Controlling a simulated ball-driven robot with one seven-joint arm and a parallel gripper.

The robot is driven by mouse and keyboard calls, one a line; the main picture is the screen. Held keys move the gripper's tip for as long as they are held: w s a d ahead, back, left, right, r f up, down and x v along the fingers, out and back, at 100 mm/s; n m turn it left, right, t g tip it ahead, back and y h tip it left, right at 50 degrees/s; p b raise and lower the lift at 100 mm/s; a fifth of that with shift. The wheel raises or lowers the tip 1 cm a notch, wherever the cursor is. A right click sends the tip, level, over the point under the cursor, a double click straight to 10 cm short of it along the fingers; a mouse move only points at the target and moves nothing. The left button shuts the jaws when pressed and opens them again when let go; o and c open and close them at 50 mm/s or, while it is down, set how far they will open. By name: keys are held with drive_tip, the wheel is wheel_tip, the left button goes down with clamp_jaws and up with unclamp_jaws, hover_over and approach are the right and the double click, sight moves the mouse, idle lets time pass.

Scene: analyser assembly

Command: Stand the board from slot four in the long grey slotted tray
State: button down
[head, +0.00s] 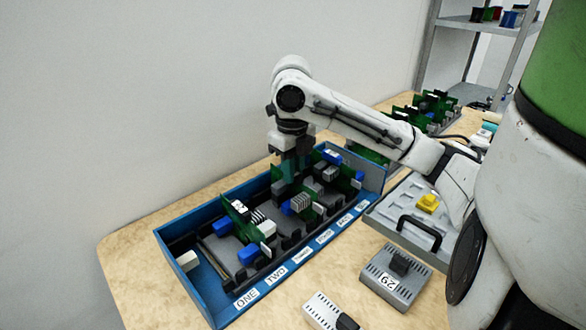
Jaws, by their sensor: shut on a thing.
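My gripper (291,172) reaches down into the blue slotted box (206,308) and is shut on a green board (312,210) with a grey finned block and blue parts. The board stands about level with the label FOUR (325,237); its lower edge is hidden, so I cannot tell whether it is seated or lifted. Another green board (238,222) with a white label stands nearer the ONE and TWO labels. More boards stand at the FIVE and SIX end (345,165). A grey tray (455,93) with several green boards upright lies at the back right, partly hidden by my arm.
A grey case (386,212) with a black handle and a yellow part lies right of the box. A grey box marked 29 (392,280) and a small white-and-black device (327,312) lie in front. A wall is close behind; a shelf (480,24) stands at back right.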

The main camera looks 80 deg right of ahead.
drive_tip(key=shift+f, duration=0.3)
idle(0.4)
drive_tip(key=c, duration=1)
unclamp_jaws()
drive_tip(key=shift+o, duration=0.8)
drive_tip(key=shift+r+p, duration=1.7)
drive_tip(key=shift+r, duration=0.35)
wheel_tip(320, 180, up, 7)
drive_tip(key=p, duration=0.6)
drive_tip(key=shift+s+f, duration=0.1)
drive_tip(key=shift+f, duration=0.05)
idle(0.6)
